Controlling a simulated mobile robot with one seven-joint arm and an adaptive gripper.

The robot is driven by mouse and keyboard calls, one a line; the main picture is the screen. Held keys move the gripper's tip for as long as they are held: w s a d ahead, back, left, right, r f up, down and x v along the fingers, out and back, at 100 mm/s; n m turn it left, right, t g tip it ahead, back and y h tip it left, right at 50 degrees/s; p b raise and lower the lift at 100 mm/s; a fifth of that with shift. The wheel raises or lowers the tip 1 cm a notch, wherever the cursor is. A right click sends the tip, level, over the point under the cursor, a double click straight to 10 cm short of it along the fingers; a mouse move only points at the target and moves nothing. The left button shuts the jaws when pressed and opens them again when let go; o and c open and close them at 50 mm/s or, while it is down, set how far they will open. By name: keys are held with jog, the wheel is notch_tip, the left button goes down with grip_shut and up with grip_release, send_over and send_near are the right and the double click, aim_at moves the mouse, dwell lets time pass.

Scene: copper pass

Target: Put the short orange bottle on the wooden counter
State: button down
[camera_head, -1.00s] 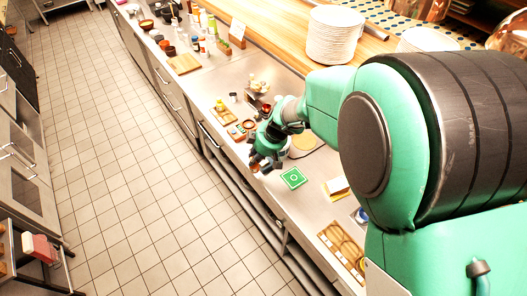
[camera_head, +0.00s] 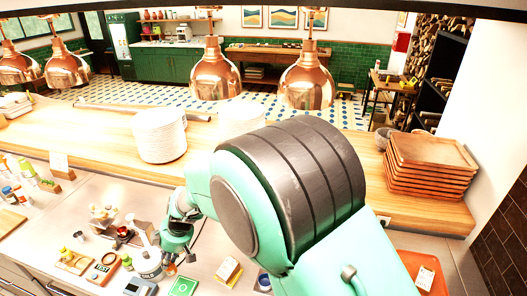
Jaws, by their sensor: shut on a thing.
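My gripper (camera_head: 172,262) is low over the steel worktop, left of my large green arm. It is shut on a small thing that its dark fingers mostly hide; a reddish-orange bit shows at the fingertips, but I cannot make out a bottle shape. The wooden counter (camera_head: 85,128) is a long raised ledge behind the steel worktop, running across to the right. My gripper is in front of it and lower. I cannot see a short orange bottle standing clear anywhere.
A tall stack of white plates (camera_head: 160,138) stands on the wooden counter, with another beside it partly behind my arm. Wooden trays (camera_head: 430,165) are stacked at right. Copper lamps (camera_head: 216,75) hang above. Bare wood shows left of the plates. Small bottles and a green card (camera_head: 183,287) lie on the steel.

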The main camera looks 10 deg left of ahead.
jog(key=w+d+r+m+t+p, duration=0.3)
jog(key=w+d+m, duration=0.5)
jog(key=w+d, duration=2.1)
jog(key=w+d+r+m, duration=0.2)
jog(key=w+d, duration=0.2)
jog(key=d, duration=0.8)
jog(key=w+d+r+m+t+h, duration=0.1)
jog(key=w+d+m, duration=0.2)
jog(key=d, duration=0.9)
jog(key=w+d+r+m+t+h, duration=0.1)
jog(key=w+d, duration=0.4)
jog(key=d, duration=0.8)
jog(key=shift+r+m, duration=0.7)
jog(key=shift+r, duration=0.1)
jog(key=w+f+p, duration=0.1)
jog(key=w, duration=1.5)
jog(key=shift+f, duration=0.3)
jog(key=shift+s, duration=0.1)
